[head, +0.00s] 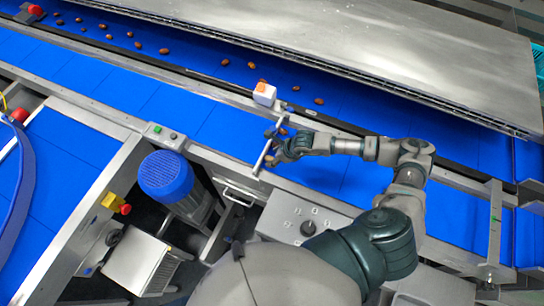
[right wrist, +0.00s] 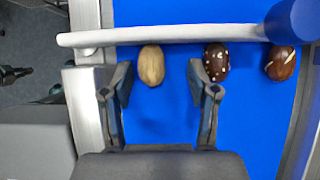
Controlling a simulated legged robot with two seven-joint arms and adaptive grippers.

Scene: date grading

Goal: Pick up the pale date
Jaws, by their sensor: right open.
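The pale date (right wrist: 151,65) is tan and lies on the blue belt (right wrist: 165,125) in the right wrist view, against or just beside a whitish bar. My right gripper (right wrist: 160,76) is open, with its fingertips on either side of the pale date and the date nearer the left finger. A dark date with pale spots (right wrist: 216,62) lies by the right fingertip. In the head view my right gripper (head: 274,147) is over the near belt and hides the pale date. My left gripper is not in view.
The whitish bar (right wrist: 170,35) crosses the belt just beyond the dates. Another dark, pale-marked date (right wrist: 280,63) lies at the right. A metal rail (right wrist: 86,100) edges the belt. A white box with an orange top (head: 264,94) stands on the divider; several brown dates lie on the far belt.

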